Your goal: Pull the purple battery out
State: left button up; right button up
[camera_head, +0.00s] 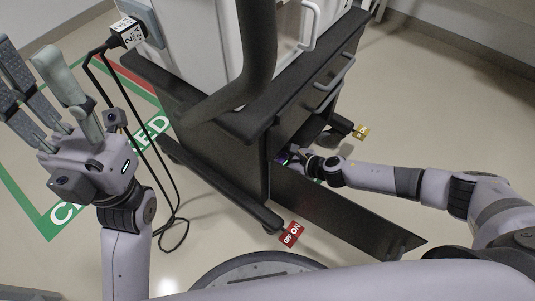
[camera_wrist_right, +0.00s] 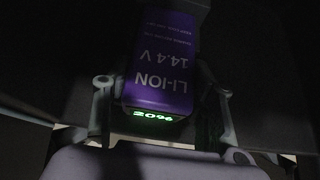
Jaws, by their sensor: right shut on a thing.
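The purple battery (camera_wrist_right: 165,62) fills the middle of the right wrist view, with upside-down lettering LI-ION 14.4 V and a lit green readout on its near end. My right gripper (camera_wrist_right: 160,98) is shut on it, one finger on each side. In the head view, my right gripper (camera_head: 298,160) reaches into the low opening of the black cart (camera_head: 215,150), and only a small bit of purple shows there. My left gripper (camera_head: 42,90) is open and empty at the upper left, fingers pointing up.
A black panel (camera_head: 345,218) lies hinged open below my right forearm. A red OFF/ON tag (camera_head: 291,234) is at the cart's front foot, a yellow tag (camera_head: 361,131) at its right. A plug (camera_head: 126,32) with black cable hangs at left. Floor at far right is clear.

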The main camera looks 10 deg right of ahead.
jog(key=shift+s, duration=0.1)
dwell(0.3)
jog(key=shift+s+d, duration=1.7)
jog(key=shift+s, duration=0.05)
